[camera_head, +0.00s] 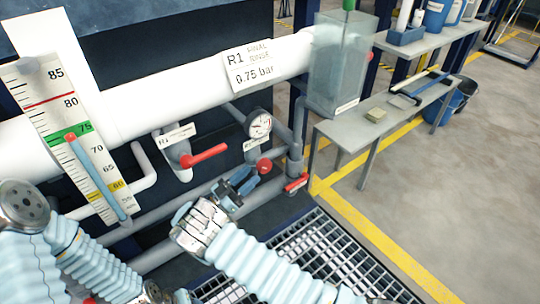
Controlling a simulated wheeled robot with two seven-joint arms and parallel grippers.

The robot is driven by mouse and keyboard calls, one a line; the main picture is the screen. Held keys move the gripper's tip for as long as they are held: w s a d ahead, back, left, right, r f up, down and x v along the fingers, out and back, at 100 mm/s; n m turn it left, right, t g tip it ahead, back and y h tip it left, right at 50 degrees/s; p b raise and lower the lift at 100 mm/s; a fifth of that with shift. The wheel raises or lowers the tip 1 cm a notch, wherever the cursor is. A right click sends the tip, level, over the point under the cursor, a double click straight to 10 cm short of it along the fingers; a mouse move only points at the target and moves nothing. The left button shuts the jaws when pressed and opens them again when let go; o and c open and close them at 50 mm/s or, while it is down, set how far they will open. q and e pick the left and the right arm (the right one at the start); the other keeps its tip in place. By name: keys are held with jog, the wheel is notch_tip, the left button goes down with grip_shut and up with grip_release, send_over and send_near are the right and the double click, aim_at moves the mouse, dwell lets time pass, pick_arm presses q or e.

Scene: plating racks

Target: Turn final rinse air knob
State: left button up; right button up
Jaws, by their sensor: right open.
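A round red knob (264,166) sits on the grey pipework below a round dial gauge (259,124), which I take to be the final rinse air knob. A sign (252,68) on the white pipe above reads R1 final rinse 0.75 bar. My right gripper (252,177) is just below and left of the red knob, with its dark blue fingers apart and pointing toward it. It looks empty, and I cannot tell whether a fingertip touches the knob. My left arm shows at the left edge, but its gripper is not in view.
A red lever (205,155) marked R1 sticks out left of the gauge. Another red handle (297,183) is low on the right pipe. A thermometer scale (72,140) stands at left. A clear tank (340,65) and a grey bench (385,122) are at right. Floor grating (325,255) lies below.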

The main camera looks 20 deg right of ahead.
aim_at(268, 160)
jog(key=p+x, duration=0.1)
jog(key=x, duration=0.7)
jog(key=shift+w+d+r, duration=0.1)
jog(key=shift+d+r, duration=0.05)
jog(key=shift+d, duration=0.2)
jog(key=shift+c, duration=0.4)
jog(key=c, duration=0.6)
jog(key=shift+d+g+y+b, duration=0.15)
jog(key=shift+g+y+b, duration=0.2)
jog(key=shift+y, duration=0.55)
jog(key=y, duration=0.1)
jog(key=f+g+y+p, duration=0.1)
jog(key=y, duration=0.1)
jog(key=shift+w+d, duration=0.1)
